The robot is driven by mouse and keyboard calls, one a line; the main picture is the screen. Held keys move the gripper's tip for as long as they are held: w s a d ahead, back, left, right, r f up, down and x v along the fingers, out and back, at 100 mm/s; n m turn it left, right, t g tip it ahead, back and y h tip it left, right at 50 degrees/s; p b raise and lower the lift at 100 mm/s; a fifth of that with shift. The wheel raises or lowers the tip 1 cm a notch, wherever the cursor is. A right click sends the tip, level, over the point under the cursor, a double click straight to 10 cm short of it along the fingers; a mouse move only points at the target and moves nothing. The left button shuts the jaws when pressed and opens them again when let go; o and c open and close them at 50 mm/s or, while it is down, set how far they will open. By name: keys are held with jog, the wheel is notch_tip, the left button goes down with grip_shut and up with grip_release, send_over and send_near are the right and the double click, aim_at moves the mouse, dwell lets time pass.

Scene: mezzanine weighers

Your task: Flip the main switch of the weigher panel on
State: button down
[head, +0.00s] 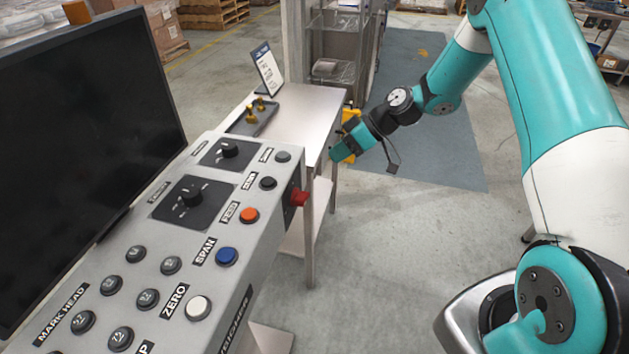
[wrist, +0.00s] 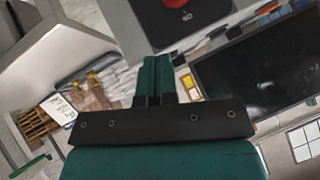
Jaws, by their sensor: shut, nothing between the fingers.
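The weigher panel (head: 200,222) is a grey sloped console with knobs and push buttons. A red switch (head: 299,198) on a dark plate sticks out of its right-hand end face. In the wrist view the red switch (wrist: 176,3) shows at the top edge, cut off, on its dark plate (wrist: 182,19). My gripper (head: 338,152) is beyond the switch, to its right and higher in the head view, apart from it. In the wrist view the fingers (wrist: 157,62) are together and empty, pointing up towards the plate with a gap between. The switch's exact setting cannot be read.
A large black screen (head: 90,140) stands behind the panel. A steel side table (head: 305,108) beyond it holds a dark tray (head: 243,126) with brass weights (head: 261,106) and a standing card (head: 267,70).

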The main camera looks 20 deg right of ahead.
aim_at(300, 198)
jog(key=a+f+p, duration=0.4)
jog(key=a+f, duration=0.1)
jog(key=f, duration=0.3)
jog(key=shift+w+a+f, duration=0.25)
jog(key=shift+a+f, duration=0.05)
jog(key=shift+a, duration=0.1)
jog(key=shift+w+d+f+m+g+y+b, duration=0.15)
jog(key=shift+f+m+g+y+b, duration=0.2)
jog(key=shift+b, duration=0.85)
